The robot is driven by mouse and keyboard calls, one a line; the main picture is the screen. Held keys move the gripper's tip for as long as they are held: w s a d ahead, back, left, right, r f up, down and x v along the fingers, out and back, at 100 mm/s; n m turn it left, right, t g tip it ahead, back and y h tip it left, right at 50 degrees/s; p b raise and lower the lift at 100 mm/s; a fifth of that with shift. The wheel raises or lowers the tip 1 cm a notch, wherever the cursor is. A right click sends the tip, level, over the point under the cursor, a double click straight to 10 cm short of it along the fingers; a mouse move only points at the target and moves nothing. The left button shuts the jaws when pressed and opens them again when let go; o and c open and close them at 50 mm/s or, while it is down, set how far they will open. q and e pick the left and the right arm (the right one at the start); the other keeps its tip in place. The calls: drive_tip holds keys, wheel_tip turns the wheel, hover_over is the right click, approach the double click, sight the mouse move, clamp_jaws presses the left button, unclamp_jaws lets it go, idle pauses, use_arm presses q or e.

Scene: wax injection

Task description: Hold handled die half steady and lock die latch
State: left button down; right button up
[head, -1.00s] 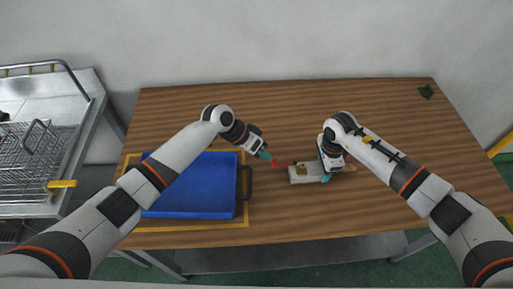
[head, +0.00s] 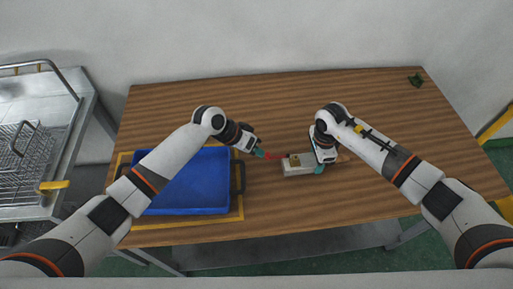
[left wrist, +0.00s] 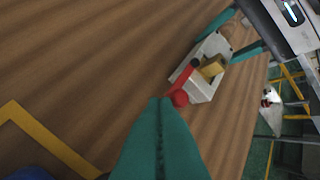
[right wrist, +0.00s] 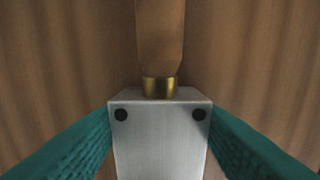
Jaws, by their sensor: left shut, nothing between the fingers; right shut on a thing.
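The die, a pale metal block (head: 297,168), lies on the table right of the blue tray. Its wooden handle (right wrist: 160,40) with a brass collar (right wrist: 160,88) points away from the block in the right wrist view. My right gripper (head: 320,160) is shut on the block, with one teal finger on each side. The red latch lever (left wrist: 186,82) is at the other end of the block, beside a brass-coloured piece (left wrist: 213,67). My left gripper (left wrist: 160,102) is shut and empty, its tips right beside the lever's rounded red end. I cannot tell whether they touch.
The blue tray (head: 231,195) with dark handles stands inside a yellow outline (head: 190,222) at the table's front left. A metal cart with wire baskets (head: 22,150) is left of the table. The back of the table (head: 270,95) is clear.

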use_arm(q)
drive_tip(key=shift+s, duration=0.15)
drive_tip(key=shift+s+d+n+t, duration=0.1)
drive_tip(key=shift+s+n+t, duration=0.55)
drive_tip(key=shift+n, duration=0.25)
drive_tip(key=shift+s+d+n+t+y, duration=0.2)
drive_tip(key=shift+s+n+t, duration=0.15)
drive_tip(key=shift+s+n, duration=0.25)
drive_tip(key=shift+s+d+n+t+y, duration=0.2)
drive_tip(key=shift+s+n+t, duration=0.1)
drive_tip(key=shift+s+n, duration=0.25)
drive_tip(key=s+d+n+t, duration=0.1)
drive_tip(key=n, duration=0.1)
drive_tip(key=s+d+n+t+y, duration=0.1)
drive_tip(key=n, duration=0.1)
drive_tip(key=shift+s+y, duration=0.3)
drive_tip(key=shift+s+d, duration=0.6)
drive_tip(key=shift+d, duration=0.3)
drive_tip(key=shift+s+d, duration=0.25)
drive_tip(key=shift+d, duration=0.25)
drive_tip(key=shift+s+d, duration=0.2)
drive_tip(key=shift+d, duration=0.25)
drive_tip(key=shift+w+a, duration=0.1)
drive_tip(key=shift+w, duration=0.15)
